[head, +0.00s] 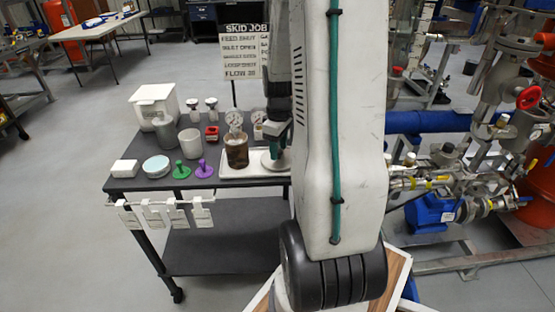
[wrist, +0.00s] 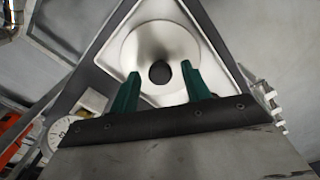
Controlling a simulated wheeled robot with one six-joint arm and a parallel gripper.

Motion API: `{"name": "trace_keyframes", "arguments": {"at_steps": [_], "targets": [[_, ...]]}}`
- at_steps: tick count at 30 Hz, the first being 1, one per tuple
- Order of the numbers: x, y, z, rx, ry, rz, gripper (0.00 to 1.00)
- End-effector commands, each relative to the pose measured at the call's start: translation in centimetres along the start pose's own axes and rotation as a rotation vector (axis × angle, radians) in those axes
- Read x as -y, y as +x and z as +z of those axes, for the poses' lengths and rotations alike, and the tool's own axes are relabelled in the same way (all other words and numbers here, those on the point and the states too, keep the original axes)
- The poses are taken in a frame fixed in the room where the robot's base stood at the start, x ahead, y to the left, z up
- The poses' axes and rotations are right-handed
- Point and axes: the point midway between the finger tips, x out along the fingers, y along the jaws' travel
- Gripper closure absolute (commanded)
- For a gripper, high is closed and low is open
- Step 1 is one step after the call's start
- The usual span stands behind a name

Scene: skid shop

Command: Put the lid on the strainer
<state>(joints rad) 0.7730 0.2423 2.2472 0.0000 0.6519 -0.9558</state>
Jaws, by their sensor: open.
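A round pale metal disc that looks like the lid (wrist: 150,38) lies flat in a white tray (wrist: 108,60) in the wrist view, with a dark round knob or hole at its middle. In the head view the lid (head: 268,164) shows partly at the tray's (head: 232,171) right end, behind my arm. My gripper (wrist: 161,75) is open, its two green fingers apart on either side of the dark centre, with nothing held. In the head view my gripper (head: 275,150) is just above the lid. I cannot make out the strainer for certain.
A brown cylindrical pot (head: 236,152) stands in the tray left of the lid. Gauges, white cups, a teal-topped disc (head: 156,166), and green (head: 181,170) and purple (head: 203,169) knobbed pieces crowd the dark cart (head: 125,185). Pipework with a blue pump (head: 430,212) stands at right.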

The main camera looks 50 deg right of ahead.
Motion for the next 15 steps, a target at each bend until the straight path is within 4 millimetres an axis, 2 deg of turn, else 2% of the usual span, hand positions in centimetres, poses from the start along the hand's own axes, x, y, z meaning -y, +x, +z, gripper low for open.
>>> {"name": "trace_keyframes", "arguments": {"at_steps": [5, 8, 9, 15], "targets": [[0.02, -0.01, -0.02, 0.0, 0.0, 0.0, 0.53], [0.02, -0.02, -0.02, 0.0, 0.0, 0.0, 0.81], [0.03, -0.02, -0.02, 0.0, -0.001, 0.0, 0.86], [0.0, -0.22, -0.05, -0.001, -0.001, 0.001, 0.86]]}}
